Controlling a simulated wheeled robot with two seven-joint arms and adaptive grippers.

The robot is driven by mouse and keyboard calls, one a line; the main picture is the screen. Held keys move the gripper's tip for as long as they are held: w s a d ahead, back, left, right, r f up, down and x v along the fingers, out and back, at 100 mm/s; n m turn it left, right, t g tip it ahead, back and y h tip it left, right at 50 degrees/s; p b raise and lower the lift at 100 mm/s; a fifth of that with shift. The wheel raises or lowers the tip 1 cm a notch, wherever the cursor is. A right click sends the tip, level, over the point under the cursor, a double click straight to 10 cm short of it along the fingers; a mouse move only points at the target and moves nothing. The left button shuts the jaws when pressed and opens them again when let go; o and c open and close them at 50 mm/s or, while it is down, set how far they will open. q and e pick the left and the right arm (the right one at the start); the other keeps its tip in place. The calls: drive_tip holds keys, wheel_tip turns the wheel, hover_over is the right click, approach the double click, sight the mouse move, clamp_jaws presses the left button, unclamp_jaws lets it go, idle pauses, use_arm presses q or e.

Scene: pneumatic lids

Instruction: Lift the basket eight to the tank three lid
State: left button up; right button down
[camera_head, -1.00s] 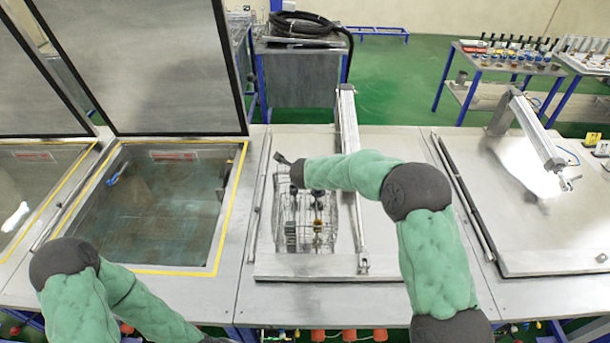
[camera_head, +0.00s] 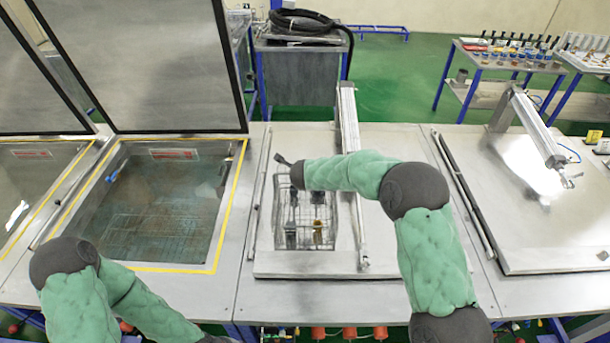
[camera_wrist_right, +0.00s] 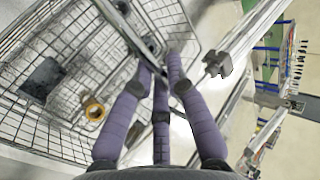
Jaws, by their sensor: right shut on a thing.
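The wire basket (camera_head: 334,222) is over the closed middle steel lid (camera_head: 385,250), with a gold-brown part and dark parts inside it. Whether it touches the lid I cannot tell. In the right wrist view the basket (camera_wrist_right: 30,125) fills the left side, with a brass-coloured ring and a dark block in it. My right gripper (camera_wrist_right: 160,68) has its purple fingers closed on the basket's upper bar or handle. In the head view my right forearm covers the basket's far end. My left arm is at the lower left; its gripper is out of frame.
A pneumatic cylinder (camera_head: 348,120) runs along the middle lid, right of the basket. Another closed lid (camera_head: 550,230) is at right.

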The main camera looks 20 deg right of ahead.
drive_tip(key=shift+w+f+b, duration=0.1)
drive_tip(key=shift+f+b, duration=0.1)
drive_tip(key=shift+b, duration=0.1)
idle(0.4)
drive_tip(key=c, duration=1.2)
unclamp_jaws()
drive_tip(key=shift+o, duration=0.2)
drive_tip(key=v, duration=1.2)
wheel_tip(320, 180, up, 12)
drive_tip(key=p, duration=1.3)
drive_tip(key=shift+f, duration=0.2)
drive_tip(key=shift+s+a, duration=0.1)
drive_tip(key=shift+s, duration=0.15)
